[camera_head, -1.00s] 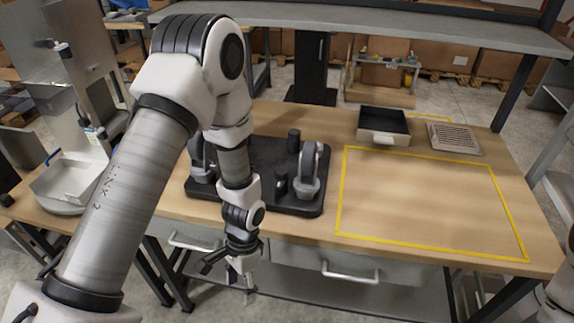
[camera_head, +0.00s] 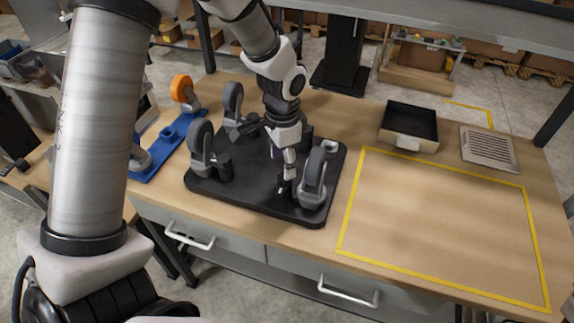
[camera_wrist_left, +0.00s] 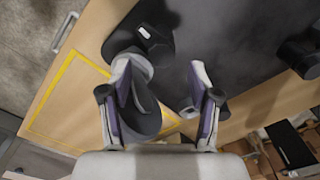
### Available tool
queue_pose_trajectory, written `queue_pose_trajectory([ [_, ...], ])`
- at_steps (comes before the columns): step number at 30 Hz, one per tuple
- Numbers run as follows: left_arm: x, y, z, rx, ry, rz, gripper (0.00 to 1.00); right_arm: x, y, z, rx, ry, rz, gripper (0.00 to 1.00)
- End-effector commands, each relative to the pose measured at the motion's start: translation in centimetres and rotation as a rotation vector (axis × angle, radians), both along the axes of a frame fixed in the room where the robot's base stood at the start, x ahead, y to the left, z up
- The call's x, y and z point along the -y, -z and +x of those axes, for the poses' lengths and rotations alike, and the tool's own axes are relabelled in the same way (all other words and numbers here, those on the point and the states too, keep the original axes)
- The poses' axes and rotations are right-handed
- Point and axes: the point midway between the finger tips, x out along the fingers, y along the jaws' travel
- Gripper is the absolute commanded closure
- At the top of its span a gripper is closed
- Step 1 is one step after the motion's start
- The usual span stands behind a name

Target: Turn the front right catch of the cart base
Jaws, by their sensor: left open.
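The cart base is a black plate (camera_head: 250,202) lying on the table in the head view, with grey caster wheels pointing up. The front right caster (camera_head: 313,182) stands at its near right corner. Beside it is a short black catch (camera_head: 281,190) with a small white mark; in the wrist view the catch (camera_wrist_left: 150,38) is just beyond the fingertips. My left gripper (camera_head: 288,172) points down over the plate, just left of the caster. In the wrist view the gripper (camera_wrist_left: 160,78) is open with nothing between its fingers; the caster wheel (camera_wrist_left: 142,108) is beneath the left-hand finger.
A blue base (camera_head: 165,150) with an orange wheel (camera_head: 183,88) lies left of the cart base. A black tray (camera_head: 409,125) and a slotted plate (camera_head: 489,148) sit at the back right. The yellow-outlined area (camera_head: 440,215) is clear. Drawer handles jut from the table front.

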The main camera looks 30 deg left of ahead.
Motion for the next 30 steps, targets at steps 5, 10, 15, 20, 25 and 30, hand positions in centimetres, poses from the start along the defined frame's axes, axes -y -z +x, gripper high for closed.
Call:
queue_pose_trajectory([
  [5,0.0,3.2,0.0,-0.004,0.000,0.000,0.38,0.0,-0.6,0.0,0.001,0.000,0.000,0.23],
  [10,0.0,4.3,0.0,-0.001,0.000,-0.001,0.38,0.0,-0.6,0.1,0.002,0.000,0.000,0.23],
  [15,0.0,4.3,0.0,-0.001,0.000,-0.001,0.38,0.0,-0.6,0.1,0.002,0.000,0.000,0.23],
  [20,0.0,4.3,0.0,-0.001,0.000,0.000,0.95,0.0,-0.6,0.1,0.002,0.000,0.000,0.23],
  [25,0.0,4.4,0.0,-0.002,0.000,-0.001,0.98,0.0,-0.6,0.1,0.002,0.000,0.000,0.23],
  [30,0.0,4.4,0.0,-0.002,-0.001,-0.001,0.98,0.0,-0.6,0.1,0.002,0.000,0.000,0.23],
])
